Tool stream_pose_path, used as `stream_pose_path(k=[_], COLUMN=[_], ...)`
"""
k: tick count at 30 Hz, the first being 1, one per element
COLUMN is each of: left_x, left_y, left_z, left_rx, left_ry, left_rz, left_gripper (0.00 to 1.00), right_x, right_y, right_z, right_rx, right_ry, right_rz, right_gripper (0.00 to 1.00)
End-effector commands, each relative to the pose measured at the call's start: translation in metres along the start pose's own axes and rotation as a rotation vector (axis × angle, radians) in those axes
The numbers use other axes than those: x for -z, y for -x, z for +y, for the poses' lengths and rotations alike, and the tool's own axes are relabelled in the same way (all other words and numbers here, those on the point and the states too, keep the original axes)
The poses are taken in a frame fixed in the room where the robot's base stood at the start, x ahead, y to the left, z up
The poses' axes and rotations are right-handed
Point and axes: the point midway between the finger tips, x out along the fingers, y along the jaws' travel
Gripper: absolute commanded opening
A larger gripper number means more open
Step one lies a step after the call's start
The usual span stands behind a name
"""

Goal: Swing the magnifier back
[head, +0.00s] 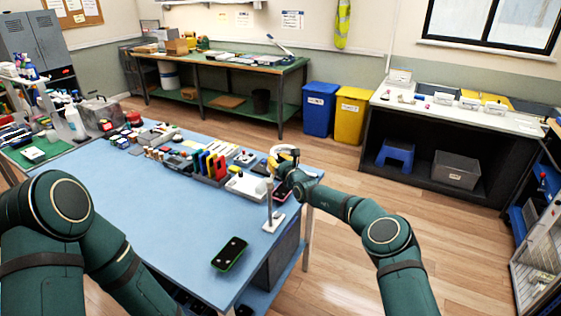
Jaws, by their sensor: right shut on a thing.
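The magnifier stands at the right edge of the blue table, with a white base (273,222) and an upright post (269,205). Its pale head (284,150) is at the top, close to my right gripper (283,176). My right gripper is shut on the magnifier; the wrist and arm partly hide the contact. A dark phone with a green edge (230,253) lies flat on the table, nearer than the base. My left arm crosses the lower left, and its gripper is out of view.
The blue table (160,210) is bare in its middle. Coloured upright folders (212,165), a white box (246,186) and several small items line its far side. Blue (320,108) and yellow (350,115) bins stand behind. Open wooden floor lies right of the table.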

Motion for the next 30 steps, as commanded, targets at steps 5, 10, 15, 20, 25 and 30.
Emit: stream_pose_path(k=[5, 10, 15, 20, 25, 30], left_x=[0.000, 0.000, 0.000, 0.000, 0.000, 0.000], left_y=[0.000, 0.000, 0.000, 0.000, 0.000, 0.000], left_z=[0.000, 0.000, 0.000, 0.000, 0.000, 0.000], left_rx=[0.000, 0.000, 0.000, 0.000, 0.000, 0.000], left_ry=[0.000, 0.000, 0.000, 0.000, 0.000, 0.000], left_rz=[0.000, 0.000, 0.000, 0.000, 0.000, 0.000], left_gripper=[0.00, 0.00, 0.00, 0.00, 0.00, 0.00], right_x=[0.004, 0.004, 0.003, 0.002, 0.001, 0.000], right_y=[0.001, 0.001, 0.001, 0.000, 0.004, 0.016], right_z=[0.000, 0.000, 0.000, -0.001, -0.001, -0.001], right_rx=[-0.001, -0.001, 0.000, 0.000, -0.002, -0.003], right_ry=[0.001, 0.001, 0.001, 0.001, 0.001, 0.001], right_rz=[0.007, 0.008, 0.005, 0.003, 0.002, 0.001], right_gripper=[0.00, 0.27, 0.49, 0.49, 0.49, 0.49])
